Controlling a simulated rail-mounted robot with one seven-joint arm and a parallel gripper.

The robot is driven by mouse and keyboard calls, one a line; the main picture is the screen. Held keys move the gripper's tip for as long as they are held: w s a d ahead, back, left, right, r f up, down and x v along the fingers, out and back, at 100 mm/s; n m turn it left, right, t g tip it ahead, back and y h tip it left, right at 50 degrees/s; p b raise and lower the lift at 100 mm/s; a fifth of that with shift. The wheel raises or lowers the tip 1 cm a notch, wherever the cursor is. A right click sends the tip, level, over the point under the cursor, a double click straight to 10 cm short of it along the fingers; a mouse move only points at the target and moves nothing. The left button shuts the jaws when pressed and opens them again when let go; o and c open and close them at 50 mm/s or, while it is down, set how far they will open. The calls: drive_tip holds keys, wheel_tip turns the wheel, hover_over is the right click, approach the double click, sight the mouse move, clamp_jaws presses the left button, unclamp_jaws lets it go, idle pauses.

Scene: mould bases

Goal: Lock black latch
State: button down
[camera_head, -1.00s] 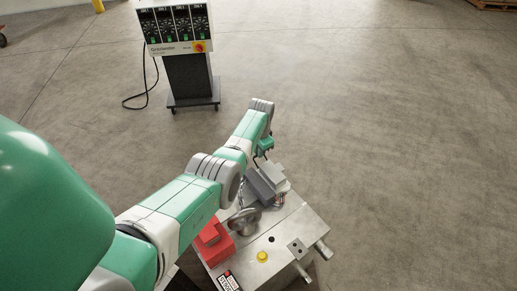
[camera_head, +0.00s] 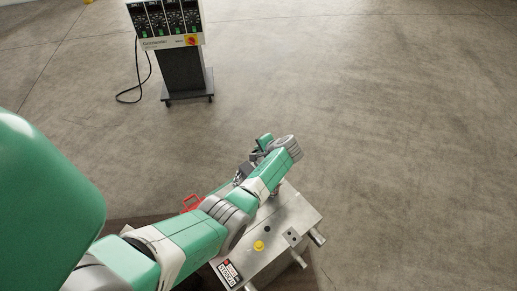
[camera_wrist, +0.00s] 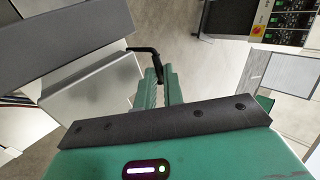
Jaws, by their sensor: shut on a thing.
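The black latch (camera_wrist: 143,49) is a thin bent rod in the wrist view. Its arm reaches left toward a light grey block, and its other end runs down between my jaws. My gripper (camera_wrist: 160,82) has green toothed fingers and is shut on the latch. In the head view my arm hides most of the grip, and I cannot make out the latch there. The mould base (camera_head: 285,218) is a grey metal plate with its left part hidden behind my arm.
A light grey block (camera_wrist: 92,92) and a dark grey block (camera_wrist: 65,40) stand close left of my fingers. A red part (camera_head: 192,203) shows behind my arm. A yellow knob (camera_head: 259,245) is on the plate. A control cabinet (camera_head: 180,70) stands behind, with open floor to the right.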

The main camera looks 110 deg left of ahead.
drive_tip(key=shift+w+d+f+g, duration=0.1)
drive_tip(key=shift+w+d+g, duration=0.1)
drive_tip(key=shift+g, duration=0.1)
drive_tip(key=shift+a, duration=0.1)
drive_tip(key=c, duration=1.5)
unclamp_jaws()
